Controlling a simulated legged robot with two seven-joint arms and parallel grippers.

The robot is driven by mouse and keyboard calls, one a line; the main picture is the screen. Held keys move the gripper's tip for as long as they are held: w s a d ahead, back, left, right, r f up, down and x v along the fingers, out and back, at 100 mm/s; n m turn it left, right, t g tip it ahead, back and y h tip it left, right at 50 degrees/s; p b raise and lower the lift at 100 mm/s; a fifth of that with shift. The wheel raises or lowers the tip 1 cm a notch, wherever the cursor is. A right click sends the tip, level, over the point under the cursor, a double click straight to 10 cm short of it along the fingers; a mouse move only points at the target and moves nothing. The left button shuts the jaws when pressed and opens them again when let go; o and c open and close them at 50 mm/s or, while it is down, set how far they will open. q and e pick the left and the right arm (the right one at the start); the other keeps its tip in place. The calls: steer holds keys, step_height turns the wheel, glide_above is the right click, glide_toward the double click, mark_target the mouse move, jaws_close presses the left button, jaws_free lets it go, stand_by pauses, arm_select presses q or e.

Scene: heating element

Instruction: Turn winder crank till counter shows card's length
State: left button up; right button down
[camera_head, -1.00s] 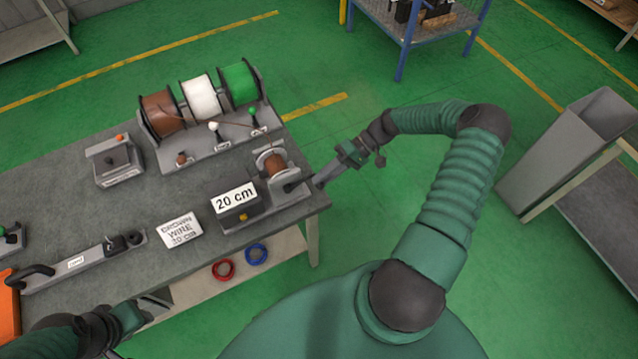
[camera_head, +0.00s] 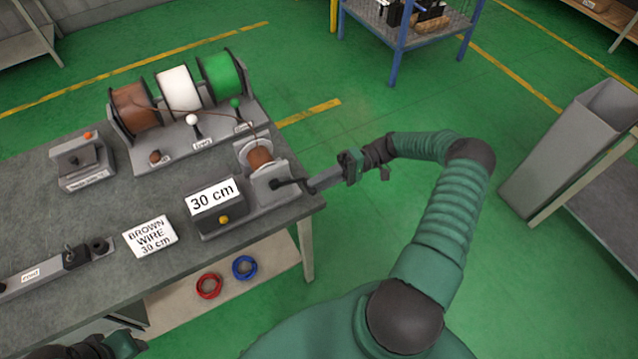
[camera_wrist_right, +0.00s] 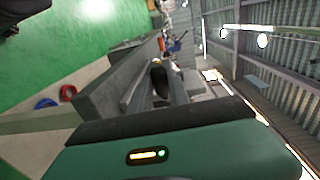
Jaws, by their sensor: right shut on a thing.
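The winder (camera_head: 266,193) stands at the right end of the bench, with brown wire on its small drum (camera_head: 259,157). The white card (camera_head: 150,237) lies flat left of the counter and reads "BROWN WIRE 30 cm". My right gripper (camera_head: 308,187) is shut on the dark crank handle (camera_head: 290,182) at the winder's right side. The wrist view shows the dark handle (camera_wrist_right: 158,80) between the grey fingers. My left gripper (camera_head: 125,345) is partly in view at the lower left edge; its fingers are not clear.
A rack with brown (camera_head: 135,108), white (camera_head: 179,92) and green (camera_head: 221,75) spools stands behind; brown wire runs from it to the winder. A grey device (camera_head: 82,163) and a long tool (camera_head: 50,273) are left. Red (camera_head: 209,286) and blue (camera_head: 244,267) coils lie on the lower shelf.

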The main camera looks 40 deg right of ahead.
steer(key=shift+f, duration=0.15)
steer(key=c, duration=1.2)
jaws_free()
steer(key=shift+c, duration=0.2)
